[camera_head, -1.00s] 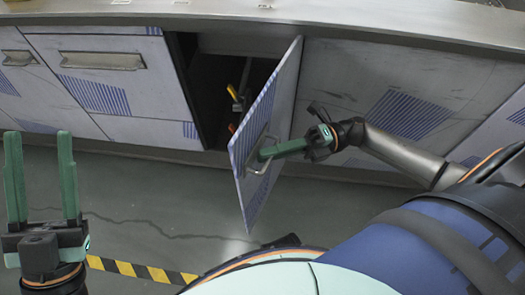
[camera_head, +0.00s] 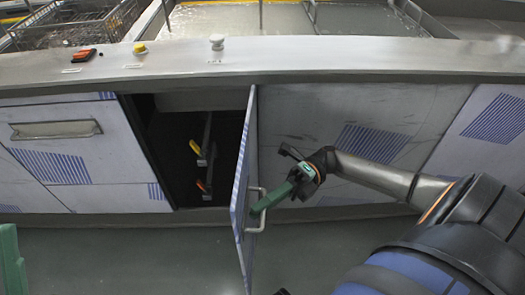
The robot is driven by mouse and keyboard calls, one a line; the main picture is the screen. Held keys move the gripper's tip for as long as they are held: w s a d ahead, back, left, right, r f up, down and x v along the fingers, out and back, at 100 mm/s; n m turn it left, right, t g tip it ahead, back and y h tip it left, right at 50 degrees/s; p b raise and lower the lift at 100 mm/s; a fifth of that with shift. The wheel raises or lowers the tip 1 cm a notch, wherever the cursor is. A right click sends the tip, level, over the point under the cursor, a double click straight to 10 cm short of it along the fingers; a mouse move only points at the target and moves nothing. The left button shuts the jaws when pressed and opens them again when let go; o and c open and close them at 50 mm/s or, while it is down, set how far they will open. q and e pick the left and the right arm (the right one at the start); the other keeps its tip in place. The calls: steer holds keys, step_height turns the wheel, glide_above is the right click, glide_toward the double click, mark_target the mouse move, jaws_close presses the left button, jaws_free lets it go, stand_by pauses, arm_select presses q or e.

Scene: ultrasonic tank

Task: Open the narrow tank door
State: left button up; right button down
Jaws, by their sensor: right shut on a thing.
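The narrow tank door (camera_head: 241,205) stands swung well out from the cabinet front, seen nearly edge-on, hinged on the right side of its opening. Its metal bar handle (camera_head: 261,211) is on the door's outer face. My right gripper (camera_head: 262,206) is shut on this handle, its green fingers reaching in from the right. The dark cabinet opening (camera_head: 175,150) shows to the left of the door.
Inside the opening are valves with yellow (camera_head: 195,147) and orange (camera_head: 202,186) levers. A wide drawer with a handle (camera_head: 55,130) is at left. The counter ledge (camera_head: 330,62) above carries a red switch (camera_head: 84,55) and knobs. The floor in front is clear.

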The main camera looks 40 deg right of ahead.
steer(key=c, duration=1.2)
jaws_free()
steer(key=d, duration=0.4)
steer(key=d+f, duration=0.1)
steer(key=d, duration=0.3)
steer(key=w+d+b, duration=0.1)
steer(key=d, duration=0.3)
steer(key=shift+d+f, duration=0.15)
steer(key=shift+f, duration=0.15)
